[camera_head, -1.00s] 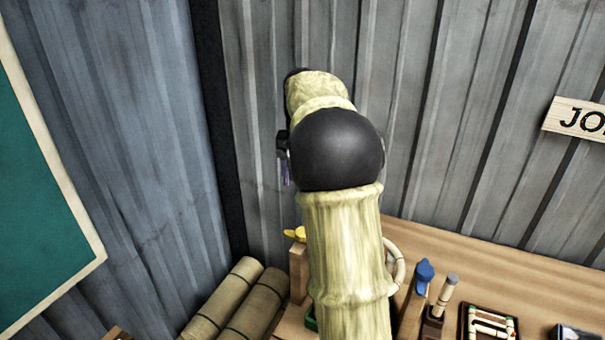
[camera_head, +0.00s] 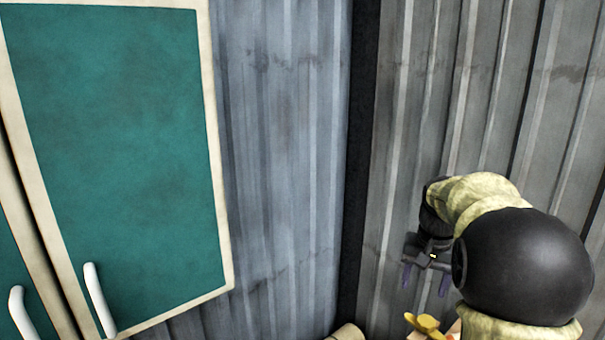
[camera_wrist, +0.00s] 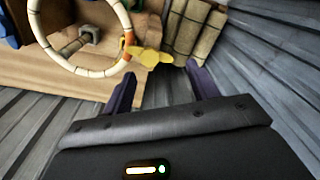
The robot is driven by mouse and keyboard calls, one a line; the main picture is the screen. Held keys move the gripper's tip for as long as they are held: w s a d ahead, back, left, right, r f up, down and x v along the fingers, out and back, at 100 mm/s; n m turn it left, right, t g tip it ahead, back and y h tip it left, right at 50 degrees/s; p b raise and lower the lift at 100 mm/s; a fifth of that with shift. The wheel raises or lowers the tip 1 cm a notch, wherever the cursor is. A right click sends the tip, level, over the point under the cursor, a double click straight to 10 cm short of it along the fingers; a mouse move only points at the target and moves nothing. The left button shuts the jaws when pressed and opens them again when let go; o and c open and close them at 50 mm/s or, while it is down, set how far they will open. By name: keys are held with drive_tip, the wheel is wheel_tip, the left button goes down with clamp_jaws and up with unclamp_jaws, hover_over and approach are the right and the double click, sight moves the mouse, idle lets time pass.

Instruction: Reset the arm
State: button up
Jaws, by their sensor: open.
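My gripper (camera_head: 426,280) shows at the lower right of the head view, in front of the corrugated wall. Its two dark purple fingers are apart, with nothing between them. I cannot tell how far the fingertips are from the knob. My arm is bent at a black joint, and its lower part is cut off by the picture's edge.
A pale rattan ring (camera_wrist: 48,58) stands over a wooden bench (camera_wrist: 40,88) in the wrist view. Rolled tan bundles (camera_wrist: 190,30) lie beside it. A teal cupboard (camera_head: 120,150) with white handles fills the left of the head view. A grey corrugated wall (camera_head: 285,130) is behind.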

drive_tip(key=s+a+f+n+t, duration=0.1)
drive_tip(key=s+a+f+n, duration=0.1)
drive_tip(key=s+a+f, duration=0.3)
drive_tip(key=s+a+f+n+t, duration=0.1)
drive_tip(key=s+a+f+n, duration=0.1)
drive_tip(key=s+a+f, duration=0.4)
drive_tip(key=s+f, duration=0.2)
drive_tip(key=s, duration=0.3)
drive_tip(key=shift+s+a+n, duration=0.3)
drive_tip(key=shift+s+n, duration=0.05)
drive_tip(key=shift+n, duration=0.05)
